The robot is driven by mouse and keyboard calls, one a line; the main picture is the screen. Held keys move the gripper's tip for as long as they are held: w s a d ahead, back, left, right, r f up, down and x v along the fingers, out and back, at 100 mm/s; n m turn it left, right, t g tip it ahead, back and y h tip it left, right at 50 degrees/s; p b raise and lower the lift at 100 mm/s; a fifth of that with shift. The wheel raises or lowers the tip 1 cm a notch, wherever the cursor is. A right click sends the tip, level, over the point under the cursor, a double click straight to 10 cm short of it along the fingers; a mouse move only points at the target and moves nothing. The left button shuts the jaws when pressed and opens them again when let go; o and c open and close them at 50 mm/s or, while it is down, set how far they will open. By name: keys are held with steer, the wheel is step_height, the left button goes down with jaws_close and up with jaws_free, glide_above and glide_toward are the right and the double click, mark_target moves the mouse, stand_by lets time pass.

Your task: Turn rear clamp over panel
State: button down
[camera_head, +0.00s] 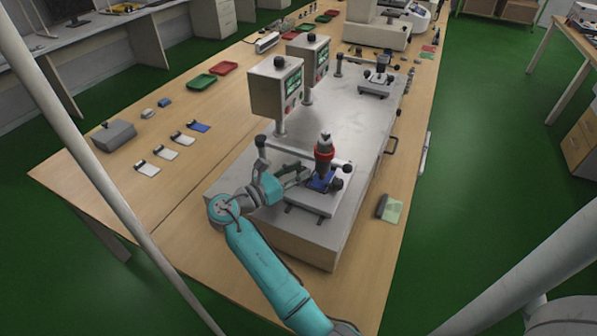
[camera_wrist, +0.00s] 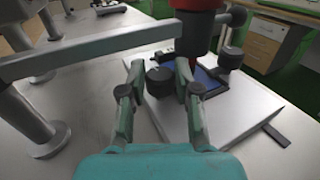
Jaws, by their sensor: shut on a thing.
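In the head view my gripper (camera_head: 301,176) reaches in from the left, low over the grey fixture plate (camera_head: 318,205). In the wrist view my gripper (camera_wrist: 160,72) has its two fingers closed on either side of a dark round clamp knob (camera_wrist: 160,84), which I take as the rear clamp. The blue panel (camera_wrist: 205,78) lies on the plate; it also shows in the head view (camera_head: 318,184). A second dark clamp (camera_wrist: 230,61) stands at the panel's far side. How far the held clamp covers the panel is hidden by the finger.
A red and black tool head (camera_head: 323,152) hangs over the panel from a grey crossbar (camera_head: 289,153) on posts. A control box (camera_head: 276,88) stands behind. A green card (camera_head: 393,210) lies at the table's right edge. Several small cards lie on the left.

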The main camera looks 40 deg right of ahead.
steer(key=shift+w+m+g, duration=0.1)
steer(key=shift+m+g, duration=0.6)
steer(key=shift+g, duration=0.4)
steer(key=shift+g+y, duration=0.3)
steer(key=c, duration=1.1)
jaws_free()
steer(key=v, duration=1.2)
